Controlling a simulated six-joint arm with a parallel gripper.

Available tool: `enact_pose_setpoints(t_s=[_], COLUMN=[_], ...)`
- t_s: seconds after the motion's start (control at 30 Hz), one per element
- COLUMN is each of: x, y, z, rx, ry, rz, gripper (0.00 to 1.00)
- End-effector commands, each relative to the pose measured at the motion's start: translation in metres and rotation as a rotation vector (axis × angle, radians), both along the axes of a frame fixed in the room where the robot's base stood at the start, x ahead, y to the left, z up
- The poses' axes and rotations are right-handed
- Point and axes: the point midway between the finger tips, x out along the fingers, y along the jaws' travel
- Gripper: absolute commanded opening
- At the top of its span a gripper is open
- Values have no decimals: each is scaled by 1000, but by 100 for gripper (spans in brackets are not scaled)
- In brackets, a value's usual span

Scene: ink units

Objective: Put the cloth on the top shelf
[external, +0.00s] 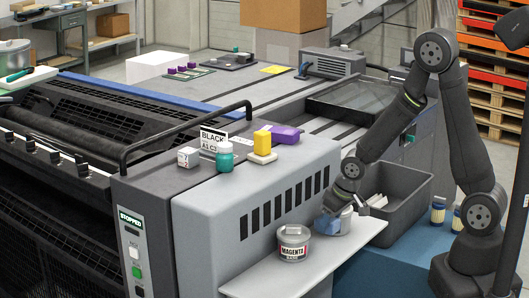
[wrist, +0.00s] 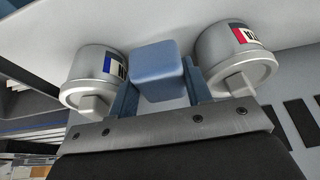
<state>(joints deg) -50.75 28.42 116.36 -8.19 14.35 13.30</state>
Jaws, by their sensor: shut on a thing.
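My gripper (external: 329,222) is low over the pale shelf board (external: 262,287) on the front of the press. In the wrist view my gripper (wrist: 160,78) has its two blue fingers on either side of a blue, rounded block (wrist: 158,68) that looks like the folded cloth, and is shut on it. A silver can with a red label (wrist: 238,58) is right of the fingers there, and one with a blue label (wrist: 95,78) is left. In the external view the magenta can (external: 293,243) stands left of my gripper. Whether the cloth touches the board is hidden.
A grey bin (external: 405,205) stands right of the board. The press top holds a BLACK card (external: 213,140), a teal-capped bottle (external: 225,158), a white cube (external: 188,157), a yellow block (external: 262,141) and a purple box (external: 286,134). The board's front left is clear.

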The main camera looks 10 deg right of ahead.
Motion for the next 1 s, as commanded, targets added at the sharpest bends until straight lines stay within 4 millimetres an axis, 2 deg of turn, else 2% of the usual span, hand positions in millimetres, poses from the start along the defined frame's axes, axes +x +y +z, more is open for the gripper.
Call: enact_pose_setpoints(t_s=[0.1, 0.2, 0.57, 1.0], x=[-4, -6, -6, -6], y=[13, 17, 17, 17], z=[-8, -11, -48, -54], rx=[-1, -1, -1, -1], ry=[-1, 0, 1, 1], rz=[3, 1, 0, 0], gripper=[23, 23, 23, 23])
